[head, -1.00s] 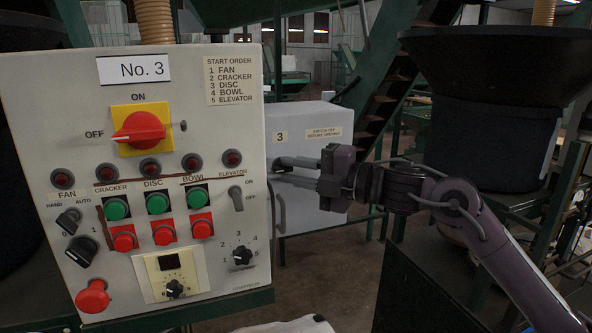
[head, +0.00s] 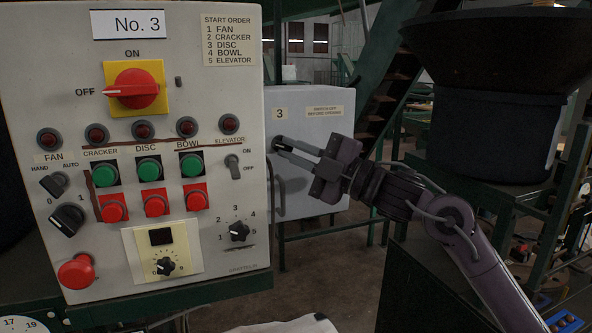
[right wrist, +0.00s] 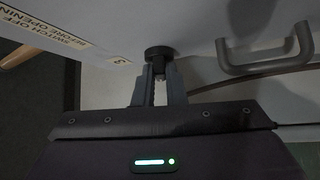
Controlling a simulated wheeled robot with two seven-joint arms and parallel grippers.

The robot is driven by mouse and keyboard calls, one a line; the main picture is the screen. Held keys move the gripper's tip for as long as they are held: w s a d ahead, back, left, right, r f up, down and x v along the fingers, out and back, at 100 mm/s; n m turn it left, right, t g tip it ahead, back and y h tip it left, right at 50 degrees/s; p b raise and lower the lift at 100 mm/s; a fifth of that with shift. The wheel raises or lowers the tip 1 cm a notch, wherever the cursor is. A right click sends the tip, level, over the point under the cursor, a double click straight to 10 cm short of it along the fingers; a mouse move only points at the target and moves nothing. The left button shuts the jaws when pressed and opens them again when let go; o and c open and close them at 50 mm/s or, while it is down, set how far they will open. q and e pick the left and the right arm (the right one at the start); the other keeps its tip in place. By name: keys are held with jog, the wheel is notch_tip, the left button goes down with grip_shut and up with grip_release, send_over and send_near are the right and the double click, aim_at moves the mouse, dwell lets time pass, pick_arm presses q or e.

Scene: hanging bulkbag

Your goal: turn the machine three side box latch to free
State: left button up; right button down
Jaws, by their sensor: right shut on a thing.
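The grey side box (head: 300,101), labelled 3, stands behind and to the right of the No. 3 control panel. Its latch is a dark round knob (right wrist: 158,52) on the box face in the right wrist view. My right gripper (head: 281,147) reaches the box from the right, its fingers slanting up to the left. In the right wrist view its two fingers (right wrist: 157,72) are shut on the latch. In the head view the fingers largely hide the latch. The latch's turned position is hard to tell. My left gripper is out of view.
A grey pull handle (right wrist: 265,61) sits on the box near the latch. The control panel (head: 235,262) with knobs and buttons stands close on the left of my right gripper. A green stair frame (head: 385,82) and a large dark hopper (head: 492,130) stand behind.

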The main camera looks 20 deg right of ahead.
jog(key=shift+a+f+m+t+h+b, duration=0.2)
jog(key=shift+m+t+h+b, duration=1.6)
jog(key=shift+m, duration=1.45)
jog(key=shift+a+f+m+t+h+b, duration=0.2)
jog(key=shift+m+t+h+b, duration=1.55)
jog(key=shift+m, duration=1.55)
jog(key=shift+a+f+m+t+h+b, duration=0.2)
jog(key=shift+m+t+h+b, duration=1.1)
jog(key=shift+m+t, duration=1.45)
jog(key=shift+r+m+g+h, duration=0.15)
jog(key=shift+m+g+h, duration=0.15)
jog(key=shift+m+h, duration=0.5)
jog(key=c, duration=1.5)
grip_release()
jog(key=shift+a+y, duration=0.1)
jog(key=shift+y, duration=0.25)
jog(key=shift+b+v, duration=1.1)
jog(key=shift+v, duration=2.85)
